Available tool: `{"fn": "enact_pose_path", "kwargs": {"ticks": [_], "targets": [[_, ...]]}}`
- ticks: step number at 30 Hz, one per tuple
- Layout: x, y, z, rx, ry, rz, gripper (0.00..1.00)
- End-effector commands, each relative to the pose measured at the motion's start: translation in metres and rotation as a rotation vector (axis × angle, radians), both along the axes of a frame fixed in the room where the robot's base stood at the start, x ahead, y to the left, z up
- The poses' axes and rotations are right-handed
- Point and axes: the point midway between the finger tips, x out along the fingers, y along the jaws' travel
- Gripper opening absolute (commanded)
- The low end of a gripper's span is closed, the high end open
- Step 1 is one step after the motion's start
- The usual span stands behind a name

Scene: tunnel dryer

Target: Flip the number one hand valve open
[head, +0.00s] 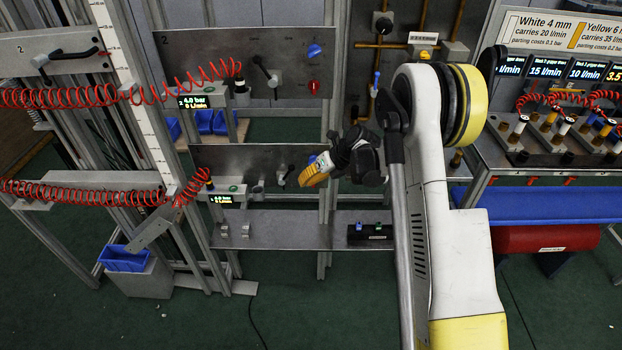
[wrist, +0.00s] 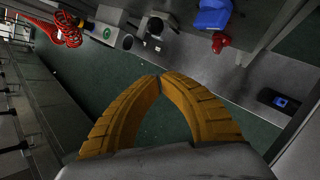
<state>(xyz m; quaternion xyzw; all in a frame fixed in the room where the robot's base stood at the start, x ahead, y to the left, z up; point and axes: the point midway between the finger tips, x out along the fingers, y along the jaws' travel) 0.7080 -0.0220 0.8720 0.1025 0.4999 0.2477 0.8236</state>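A black lever (head: 288,172), which looks like a hand valve, is on the lower grey panel (head: 235,160). No number is readable on that panel, so I cannot confirm it is number one. The lever seems to show at the top of the wrist view (wrist: 155,27). Another black lever (head: 264,68) is on the upper panel marked 2. My gripper (head: 307,178) has yellow fingers and is in front of the lower panel, right of its lever. Its fingertips meet in the wrist view (wrist: 160,78), with nothing held between them.
A blue knob (wrist: 213,15) and a red knob (wrist: 220,42) are close to the lever. Red coiled hoses (head: 85,193) run to the left. A shelf (head: 275,232) lies below the panel, with a black holder (head: 370,235) at right. Green floor is open in front.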

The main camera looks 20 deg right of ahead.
Motion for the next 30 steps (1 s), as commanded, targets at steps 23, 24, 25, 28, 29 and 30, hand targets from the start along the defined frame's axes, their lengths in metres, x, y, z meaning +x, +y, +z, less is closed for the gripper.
{"fn": "enact_pose_path", "kwargs": {"ticks": [23, 24, 25, 28, 29, 30], "targets": [[0.055, 0.031, -0.023, -0.001, 0.000, 0.000, 0.00], [0.055, 0.031, -0.023, -0.001, 0.000, 0.000, 0.00], [0.055, 0.031, -0.023, -0.001, -0.001, 0.000, 0.00], [0.055, 0.031, -0.023, -0.001, -0.001, 0.000, 0.00], [0.055, 0.030, -0.023, -0.002, 0.000, 0.000, 0.00], [0.055, 0.029, -0.023, -0.006, 0.001, 0.000, 0.00]]}}
